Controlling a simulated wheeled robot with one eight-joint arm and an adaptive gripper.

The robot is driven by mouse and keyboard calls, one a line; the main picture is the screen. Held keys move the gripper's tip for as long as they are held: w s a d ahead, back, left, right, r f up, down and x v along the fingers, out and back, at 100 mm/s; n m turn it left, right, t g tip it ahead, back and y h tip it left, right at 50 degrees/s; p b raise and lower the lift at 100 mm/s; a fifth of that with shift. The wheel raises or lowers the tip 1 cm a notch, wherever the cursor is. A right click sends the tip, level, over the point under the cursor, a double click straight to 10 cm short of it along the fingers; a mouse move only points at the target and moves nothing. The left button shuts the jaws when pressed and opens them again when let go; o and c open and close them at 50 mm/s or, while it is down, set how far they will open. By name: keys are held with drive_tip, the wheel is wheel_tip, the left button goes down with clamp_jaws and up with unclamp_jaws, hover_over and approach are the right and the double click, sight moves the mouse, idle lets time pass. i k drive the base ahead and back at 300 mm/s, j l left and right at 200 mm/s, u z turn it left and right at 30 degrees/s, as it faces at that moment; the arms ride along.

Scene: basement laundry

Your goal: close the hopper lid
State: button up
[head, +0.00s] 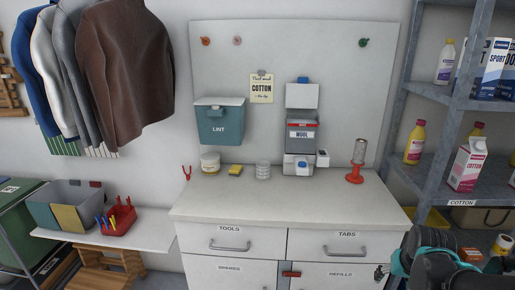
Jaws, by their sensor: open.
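The hopper (302,132) is a grey dispenser labelled WOOL, mounted against the white backboard above the cabinet top. Its white lid (302,96) stands raised and upright above it, with a blue piece at its top edge. The hopper lid is open. My gripper (382,272) is at the lower right, in front of the cabinet's right drawers, far below and to the right of the hopper. It is open and appears empty; part of it is hidden by my teal and black arm.
A teal LINT box (220,122) hangs left of the hopper. A round tub (210,162), a yellow sponge (235,170), a clear jar (263,171) and a red-based clear cylinder (357,160) stand on the cabinet top (290,205). A metal shelf (440,95) stands at right.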

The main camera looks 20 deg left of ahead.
sight(301, 94)
drive_tip(key=u, duration=0.65)
